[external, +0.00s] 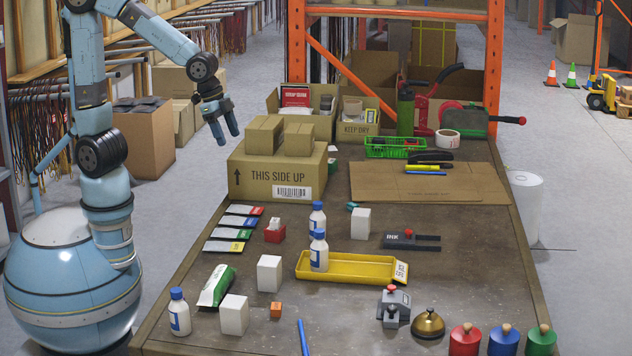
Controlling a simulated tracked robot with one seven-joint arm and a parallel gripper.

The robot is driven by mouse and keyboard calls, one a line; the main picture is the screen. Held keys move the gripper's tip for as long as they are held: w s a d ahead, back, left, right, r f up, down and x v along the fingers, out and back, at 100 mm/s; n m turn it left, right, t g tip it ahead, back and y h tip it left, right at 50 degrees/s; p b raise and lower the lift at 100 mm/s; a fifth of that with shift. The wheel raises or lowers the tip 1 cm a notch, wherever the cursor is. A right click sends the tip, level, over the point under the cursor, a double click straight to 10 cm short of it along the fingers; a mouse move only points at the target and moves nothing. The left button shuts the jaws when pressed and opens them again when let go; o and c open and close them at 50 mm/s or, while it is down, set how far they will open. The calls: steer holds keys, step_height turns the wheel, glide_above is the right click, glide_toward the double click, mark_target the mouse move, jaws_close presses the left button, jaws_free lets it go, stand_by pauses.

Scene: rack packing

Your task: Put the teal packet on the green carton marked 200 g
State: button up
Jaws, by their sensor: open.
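A small teal object (352,206), perhaps the teal packet, lies near the middle of the table, just left of and behind a white carton (361,224). Two more white cartons stand nearer the front: one left of the yellow tray (270,274), one at the front left (234,315). A green and white pack (216,286) stands or leans at the left; I cannot tell if it is a carton. No 200 g marking is readable on any of them. My gripper (228,140) is open and empty, high at the left, pointing down, away from these things.
A yellow tray (345,277) has a bottle (319,252) in or against it; another bottle (317,212) is behind. A large box (255,175) bears two smaller boxes near my gripper. Coloured cards (232,233) lie at left. A bell (428,324) and knobbed pots stand at the front right.

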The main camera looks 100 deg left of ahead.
steer(key=s+d+r+n+t, duration=0.1)
steer(key=s+d+r+n, duration=0.1)
steer(key=s+r, duration=0.3)
steer(key=s+d+r+n+t, duration=0.1)
steer(key=s+r, duration=0.5)
steer(key=s, duration=0.6)
steer(key=shift+s+d+n, duration=0.15)
steer(key=shift+d+n, duration=0.35)
steer(key=shift+n, duration=0.1)
steer(key=shift+s+r, duration=0.1)
steer(key=shift+s, duration=0.2)
steer(key=shift+c, duration=0.5)
steer(key=shift+w, duration=0.1)
